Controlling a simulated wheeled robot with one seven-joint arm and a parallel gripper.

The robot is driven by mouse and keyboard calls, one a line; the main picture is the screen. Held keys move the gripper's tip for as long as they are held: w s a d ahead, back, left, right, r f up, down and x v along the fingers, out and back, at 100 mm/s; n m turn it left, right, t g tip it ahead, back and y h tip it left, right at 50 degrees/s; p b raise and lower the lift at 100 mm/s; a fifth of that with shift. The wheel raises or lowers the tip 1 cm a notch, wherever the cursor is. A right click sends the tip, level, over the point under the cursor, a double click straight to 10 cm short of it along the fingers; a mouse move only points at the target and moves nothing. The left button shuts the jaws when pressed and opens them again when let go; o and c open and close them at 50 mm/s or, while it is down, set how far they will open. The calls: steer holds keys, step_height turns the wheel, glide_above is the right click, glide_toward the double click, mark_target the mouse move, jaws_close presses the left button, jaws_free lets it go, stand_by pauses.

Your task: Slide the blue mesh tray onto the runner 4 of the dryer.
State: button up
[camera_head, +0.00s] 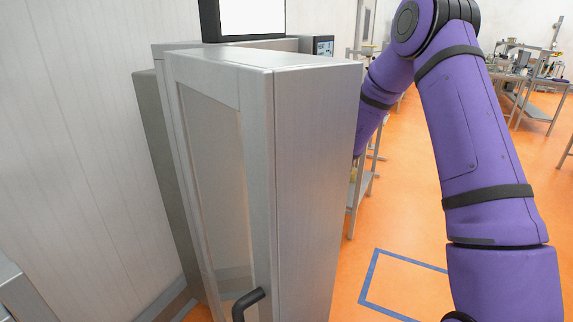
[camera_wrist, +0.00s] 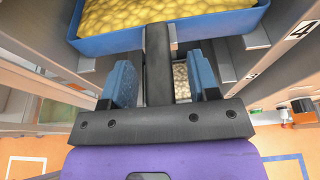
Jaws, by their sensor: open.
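The blue tray (camera_wrist: 200,27), filled with yellow pieces, is at the top of the wrist view. Its near wall faces my gripper (camera_wrist: 161,70). My gripper is open, with its two blue finger pads apart just below that wall. A dark upright bar stands between the pads; I cannot tell whether it touches the tray. A label "4" (camera_wrist: 301,26) marks a pale rail at the upper right of the wrist view. In the head view the dryer (camera_head: 320,150) is a tall metal cabinet. It hides my gripper and the tray there.
Metal rails flank the tray in the wrist view. Lower pale pieces (camera_wrist: 181,75) show between the pads.

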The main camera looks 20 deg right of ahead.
steer(key=v, duration=1)
steer(key=shift+s+d+r, duration=0.15)
steer(key=shift+r, duration=0.05)
